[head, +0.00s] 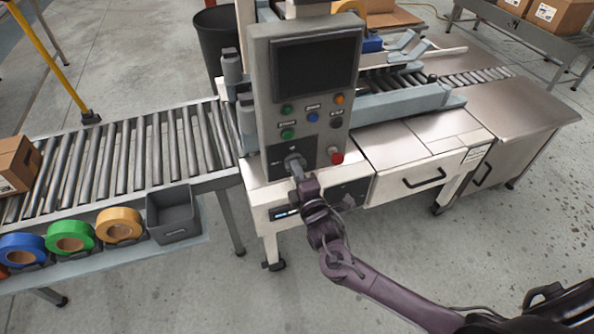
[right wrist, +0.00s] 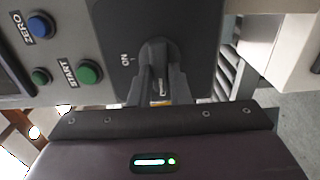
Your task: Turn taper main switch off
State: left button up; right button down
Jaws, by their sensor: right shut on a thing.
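The taper main switch is a dark grey rotary knob (head: 294,161) on a black plate at the bottom of the taper's control panel (head: 305,105). My right gripper (head: 297,174) reaches up to it from below and is shut on it. In the right wrist view the two dark fingers (right wrist: 163,85) stand on either side of the knob (right wrist: 158,50). The word ON shows beside the knob on the plate. The fingers hide part of the knob, and I cannot tell which mark it points to. My left gripper is not in view.
A red button (head: 336,156) sits right of the switch, with green, blue and orange buttons above. A roller conveyor (head: 130,160) with tape rolls (head: 70,236) and a grey bin (head: 173,216) is at left. Drawers with black handles (head: 424,178) are at right.

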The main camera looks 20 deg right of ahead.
dwell(0.3)
jog(key=c, duration=1.4)
grip_release()
jog(key=shift+o, duration=0.2)
jog(key=s+b, duration=0.1)
jog(key=s, duration=0.7)
jog(key=shift+w+d, duration=0.1)
